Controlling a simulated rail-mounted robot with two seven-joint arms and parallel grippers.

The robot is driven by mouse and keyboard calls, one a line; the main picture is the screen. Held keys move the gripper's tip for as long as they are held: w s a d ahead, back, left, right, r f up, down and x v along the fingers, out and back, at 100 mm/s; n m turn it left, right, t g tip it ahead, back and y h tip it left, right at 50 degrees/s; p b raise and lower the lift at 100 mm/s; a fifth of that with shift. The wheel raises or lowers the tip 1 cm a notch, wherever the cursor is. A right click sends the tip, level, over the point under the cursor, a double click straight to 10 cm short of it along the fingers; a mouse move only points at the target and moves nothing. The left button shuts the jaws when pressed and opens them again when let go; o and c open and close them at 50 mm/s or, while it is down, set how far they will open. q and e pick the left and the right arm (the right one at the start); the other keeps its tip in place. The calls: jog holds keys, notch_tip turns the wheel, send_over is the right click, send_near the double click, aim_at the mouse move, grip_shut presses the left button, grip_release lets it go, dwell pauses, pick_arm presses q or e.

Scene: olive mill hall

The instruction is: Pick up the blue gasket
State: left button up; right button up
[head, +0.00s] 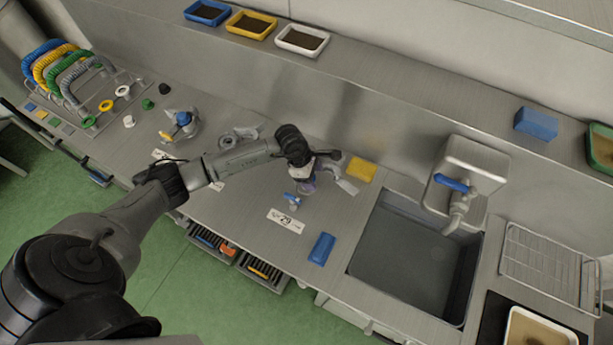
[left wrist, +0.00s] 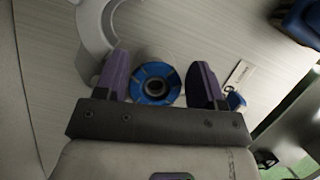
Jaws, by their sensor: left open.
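A blue ring with a dark round centre, which looks like the blue gasket (left wrist: 142,76), lies between and below my left gripper's fingers in the left wrist view. My left gripper (left wrist: 159,82) is open, with a purple finger on each side of the ring. Neither finger visibly grips it. In the head view my left gripper (head: 308,184) is low over the steel counter, left of the sink, and largely hides the gasket. Whether the ring lies flat or sits on a part is hard to tell. My right gripper is in neither view.
A grey curved fitting (left wrist: 92,28) is close beside the left finger. A yellow sponge (head: 361,170), a blue block (head: 322,249) and the sink (head: 405,262) are to the right.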

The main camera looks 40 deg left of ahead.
pick_arm(q)
jog(key=shift+c, duration=0.4)
jog(key=c, duration=0.4)
jog(key=shift+r, duration=0.1)
